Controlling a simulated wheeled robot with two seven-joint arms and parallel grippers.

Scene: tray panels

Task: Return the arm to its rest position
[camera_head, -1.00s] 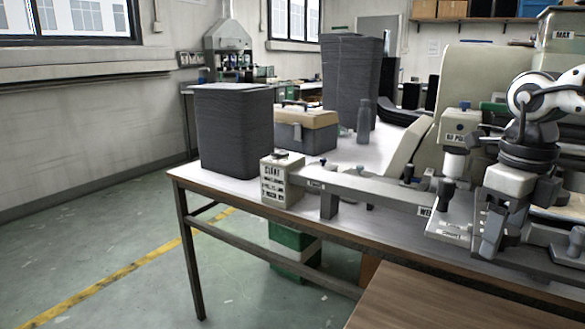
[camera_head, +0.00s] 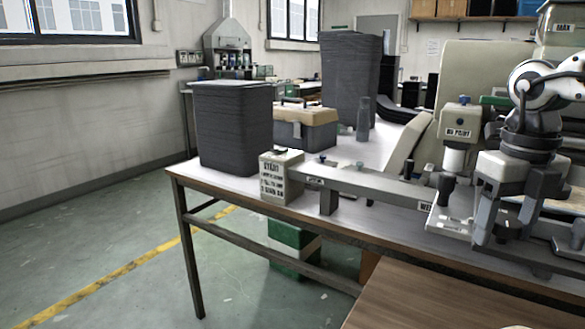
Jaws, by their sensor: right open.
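My right arm (camera_head: 540,90) comes in at the right edge, with a white joint above a black wrist. My right gripper (camera_head: 504,228) hangs from it with its grey fingers pointing down and apart, and nothing shows between them. It is in front of the grey and white bench device on the right, near a white base plate (camera_head: 447,222). It hides part of that device. My left gripper is not in view.
The table (camera_head: 225,183) holds a dark ribbed bin (camera_head: 233,130), a labelled box (camera_head: 281,178) with a long grey bar (camera_head: 370,184), a toolbox (camera_head: 305,127) and a grey bottle (camera_head: 363,120). A brown wooden surface (camera_head: 450,295) lies in front. The floor at left is open.

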